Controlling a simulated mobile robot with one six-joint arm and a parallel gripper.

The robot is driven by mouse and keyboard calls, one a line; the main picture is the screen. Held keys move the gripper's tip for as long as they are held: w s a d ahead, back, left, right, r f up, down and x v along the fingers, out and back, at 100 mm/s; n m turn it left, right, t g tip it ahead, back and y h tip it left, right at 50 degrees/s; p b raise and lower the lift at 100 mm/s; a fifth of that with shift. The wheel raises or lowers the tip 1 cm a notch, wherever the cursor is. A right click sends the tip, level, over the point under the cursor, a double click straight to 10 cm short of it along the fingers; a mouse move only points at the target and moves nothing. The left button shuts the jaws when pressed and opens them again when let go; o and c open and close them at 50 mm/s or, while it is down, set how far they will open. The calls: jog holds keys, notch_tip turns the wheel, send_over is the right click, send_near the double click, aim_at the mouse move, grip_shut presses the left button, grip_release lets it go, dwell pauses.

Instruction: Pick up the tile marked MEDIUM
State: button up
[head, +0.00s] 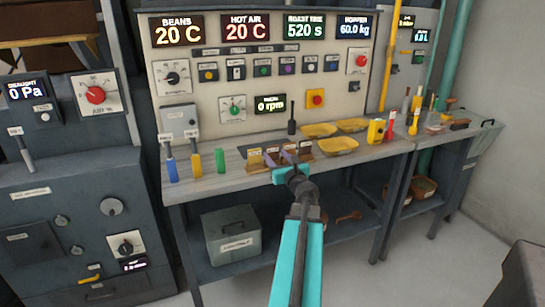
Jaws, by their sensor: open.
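A short row of small brown tiles (255,163) stands near the front edge of the grey workbench (235,180). Their markings are too small to read, so I cannot tell which one is marked MEDIUM. My gripper (281,159) is open and reaches over the front edge of the bench to the row. Its fingers overlap the middle tiles in the picture and partly hide them. I cannot tell whether a finger touches a tile.
Yellow trays (338,146) lie right and behind the row. A green block (220,160) and yellow and blue handled tools stand left. A dark upright handle (291,127) stands behind. The control panel (215,70) rises at the back. A grey box (232,235) sits on the lower shelf.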

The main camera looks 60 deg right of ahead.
aim_at(273, 151)
jog(key=shift+p+x, duration=0.35)
jog(key=shift+x, duration=2.3)
jog(key=shift+s, duration=0.15)
jog(key=c, duration=0.7)
jog(key=shift+c, duration=0.2)
jog(key=shift+r, duration=0.1)
